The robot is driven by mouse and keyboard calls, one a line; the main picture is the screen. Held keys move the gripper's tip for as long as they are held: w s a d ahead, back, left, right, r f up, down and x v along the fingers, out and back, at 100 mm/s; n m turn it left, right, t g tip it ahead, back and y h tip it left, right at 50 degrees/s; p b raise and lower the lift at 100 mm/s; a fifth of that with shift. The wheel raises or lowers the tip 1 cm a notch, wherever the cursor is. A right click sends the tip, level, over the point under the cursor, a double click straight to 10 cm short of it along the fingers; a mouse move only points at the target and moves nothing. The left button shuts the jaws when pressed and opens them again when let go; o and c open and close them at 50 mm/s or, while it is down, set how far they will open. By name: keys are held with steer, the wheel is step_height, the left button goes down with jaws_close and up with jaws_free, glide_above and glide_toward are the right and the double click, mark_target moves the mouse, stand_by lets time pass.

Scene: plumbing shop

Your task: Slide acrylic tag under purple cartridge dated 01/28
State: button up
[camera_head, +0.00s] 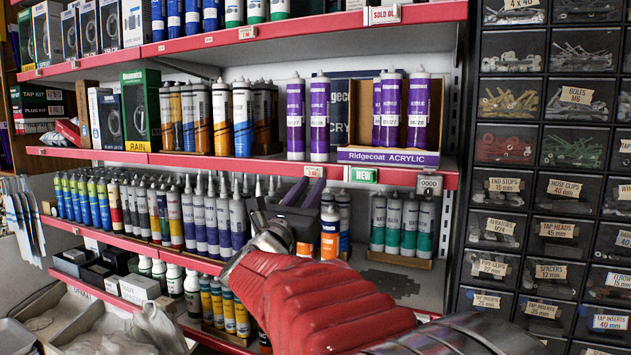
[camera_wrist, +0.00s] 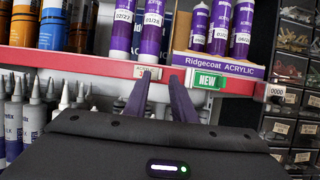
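A small white acrylic tag (camera_head: 313,171) sits on the red shelf edge; in the wrist view the tag (camera_wrist: 147,71) is just beyond my left fingertip. Above it, two purple cartridges stand upright on the shelf.
A purple Ridgecoat Acrylic sign (camera_head: 388,157) and a green NEW label (camera_head: 363,175) lie right of the tag. Grey-nozzled tubes crowd the lower shelf (camera_head: 225,215) on the left. Teal tubes (camera_head: 410,225) stand on the right. Drawer bins (camera_head: 508,190) stand farther right.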

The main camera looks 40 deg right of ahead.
steer(key=v, duration=0.9)
steer(key=shift+a+f, duration=0.1)
steer(key=shift+f, duration=0.05)
